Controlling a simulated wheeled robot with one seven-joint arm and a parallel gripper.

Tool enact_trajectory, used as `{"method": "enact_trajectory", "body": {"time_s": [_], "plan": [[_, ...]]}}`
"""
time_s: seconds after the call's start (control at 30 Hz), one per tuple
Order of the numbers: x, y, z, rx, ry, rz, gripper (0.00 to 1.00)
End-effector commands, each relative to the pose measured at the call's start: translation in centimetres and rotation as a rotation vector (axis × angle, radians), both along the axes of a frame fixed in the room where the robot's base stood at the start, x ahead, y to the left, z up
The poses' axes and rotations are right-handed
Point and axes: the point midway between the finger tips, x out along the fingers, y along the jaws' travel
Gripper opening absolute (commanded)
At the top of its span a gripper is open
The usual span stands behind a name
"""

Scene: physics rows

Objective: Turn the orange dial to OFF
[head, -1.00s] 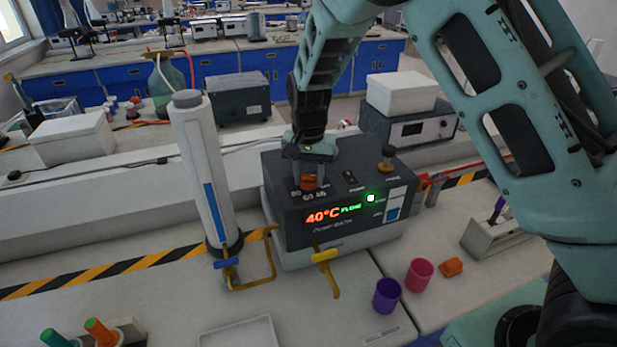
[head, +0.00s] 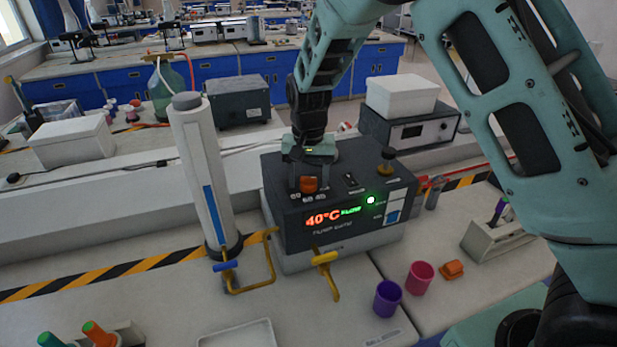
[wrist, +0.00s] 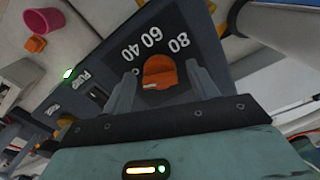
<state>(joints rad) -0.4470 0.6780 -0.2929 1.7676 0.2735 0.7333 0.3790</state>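The orange dial (head: 308,185) sits on the sloped top of a dark grey box (head: 345,232) whose display reads 40°C in red. In the wrist view the orange dial (wrist: 160,72) has a white mark at its lower left. The numbers 80, 60 and 40 are printed around it; a further label left of the dial is partly hidden by a finger. My gripper (head: 309,172) is just above and behind the dial. In the wrist view my gripper (wrist: 163,88) is open, with a finger on each side of the dial and gaps between.
A brass-coloured knob (head: 388,160) and a small switch (head: 351,178) are on the same box. A white cylinder (head: 202,175) stands close at left. Purple (head: 387,297) and pink (head: 420,278) cups stand in front at right.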

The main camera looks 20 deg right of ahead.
Motion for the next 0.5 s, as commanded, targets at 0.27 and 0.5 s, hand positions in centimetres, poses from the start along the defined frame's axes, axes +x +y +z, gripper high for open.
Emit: {"method": "enact_trajectory", "body": {"time_s": [0.27, 0.5], "plan": [[0.0, 0.0, 0.3, 0.0, 0.0, -0.001, 0.59], [0.0, 0.0, 3.9, 0.003, -0.004, -0.001, 0.59]]}}
